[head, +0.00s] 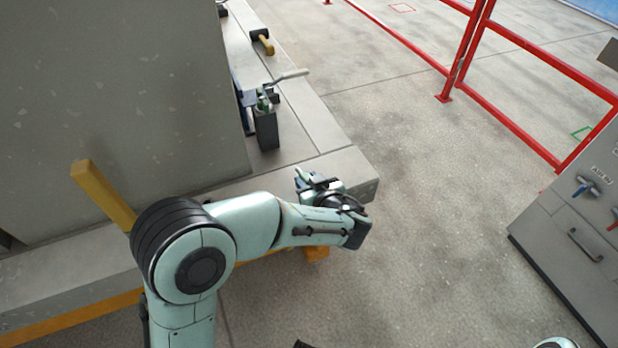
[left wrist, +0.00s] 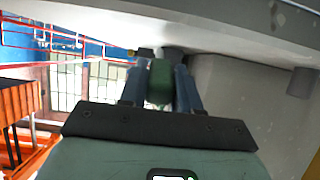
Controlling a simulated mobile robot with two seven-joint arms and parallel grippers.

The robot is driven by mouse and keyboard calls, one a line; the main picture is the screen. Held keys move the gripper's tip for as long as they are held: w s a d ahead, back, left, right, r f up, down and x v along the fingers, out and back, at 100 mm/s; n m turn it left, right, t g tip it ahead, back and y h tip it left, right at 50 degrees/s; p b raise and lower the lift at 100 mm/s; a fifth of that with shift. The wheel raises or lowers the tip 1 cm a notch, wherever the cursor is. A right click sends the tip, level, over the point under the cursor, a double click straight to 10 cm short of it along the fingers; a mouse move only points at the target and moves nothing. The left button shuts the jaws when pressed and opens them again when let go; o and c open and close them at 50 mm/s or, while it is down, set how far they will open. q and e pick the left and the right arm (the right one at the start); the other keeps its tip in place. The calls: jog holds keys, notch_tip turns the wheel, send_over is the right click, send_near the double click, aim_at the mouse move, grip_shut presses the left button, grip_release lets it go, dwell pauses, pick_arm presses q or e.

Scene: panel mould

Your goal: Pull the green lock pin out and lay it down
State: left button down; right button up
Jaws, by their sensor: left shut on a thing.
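My left gripper (head: 312,183) is over the corner of the grey ledge in the head view, shut on a green piece that I take to be the green lock pin (head: 302,175). In the left wrist view the pin (left wrist: 160,84) sits between the two blue-grey fingers. The fingers and wrist hide part of it, and I cannot tell whether its tip touches anything. A dark clamp block (head: 265,128) with a pale lever handle (head: 287,77) stands on the ledge farther back, and a small green part shows at its top. My right gripper is not in view.
A tall grey concrete panel (head: 110,90) stands on the left. The grey ledge (head: 300,120) has bare room beside the clamp block. A yellow-handled tool (head: 266,43) lies farther back. A red railing (head: 510,118) and a grey cabinet (head: 570,255) are on the right, with open floor between.

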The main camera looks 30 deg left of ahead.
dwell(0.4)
pick_arm(q)
jog(key=c, duration=0.7)
grip_release()
jog(key=shift+c, duration=0.2)
